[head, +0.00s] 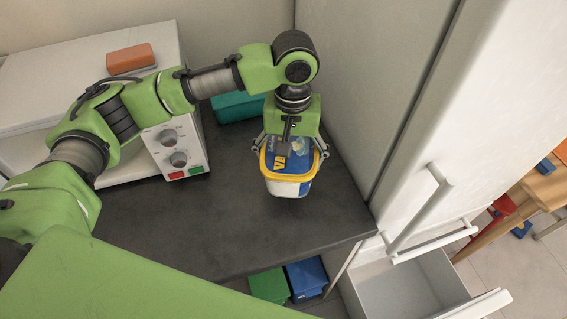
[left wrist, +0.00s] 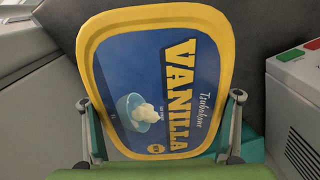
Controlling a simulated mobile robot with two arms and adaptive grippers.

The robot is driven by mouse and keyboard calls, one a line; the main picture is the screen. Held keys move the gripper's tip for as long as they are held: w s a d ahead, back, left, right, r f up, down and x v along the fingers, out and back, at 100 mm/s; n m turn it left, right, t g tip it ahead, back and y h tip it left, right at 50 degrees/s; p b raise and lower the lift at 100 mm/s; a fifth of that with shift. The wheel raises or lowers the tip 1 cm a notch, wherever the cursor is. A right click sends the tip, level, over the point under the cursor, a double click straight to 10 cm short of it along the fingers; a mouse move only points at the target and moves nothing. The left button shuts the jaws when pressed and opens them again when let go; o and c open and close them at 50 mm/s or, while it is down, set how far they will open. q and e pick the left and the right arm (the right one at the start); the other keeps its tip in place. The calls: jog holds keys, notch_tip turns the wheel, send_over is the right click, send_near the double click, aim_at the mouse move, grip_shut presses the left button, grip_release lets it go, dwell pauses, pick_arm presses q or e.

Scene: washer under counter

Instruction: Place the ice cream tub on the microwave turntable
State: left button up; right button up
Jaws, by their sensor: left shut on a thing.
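The ice cream tub (head: 287,185) has a blue lid marked vanilla, a yellow rim and white sides. My left gripper (head: 291,150) comes down from above and is shut on the tub's two sides. In the left wrist view the blue lid (left wrist: 160,85) fills the middle, with a finger on each side. The tub is at the right part of the dark counter; I cannot tell if it touches the counter. The white microwave (head: 180,148) with two knobs stands at the left, partly behind my arm. Its turntable is hidden. My right gripper is not in view.
An orange block (head: 131,58) lies on the microwave. A teal box (head: 238,106) stands at the back of the counter (head: 240,225). A tall white cabinet (head: 375,90) borders the counter on the right. An open drawer (head: 410,285) lies below. The counter's front middle is clear.

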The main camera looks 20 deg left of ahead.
pick_arm(q)
jog(key=shift+w+a+f, duration=0.35)
jog(key=shift+f, duration=0.1)
jog(key=shift+w+a+f, duration=0.2)
jog(key=shift+w+f, duration=0.05)
jog(key=shift+f, duration=0.2)
jog(key=f, duration=0.1)
jog(key=f+p, duration=0.1)
jog(key=f, duration=0.1)
jog(key=shift+w+a, duration=0.2)
jog(key=shift+a, duration=0.15)
jog(key=shift+f+p, duration=0.3)
jog(key=shift+f, duration=0.2)
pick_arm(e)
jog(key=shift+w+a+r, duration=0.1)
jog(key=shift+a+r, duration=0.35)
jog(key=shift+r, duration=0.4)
pick_arm(q)
jog(key=shift+d, duration=0.1)
jog(key=o, duration=1.7)
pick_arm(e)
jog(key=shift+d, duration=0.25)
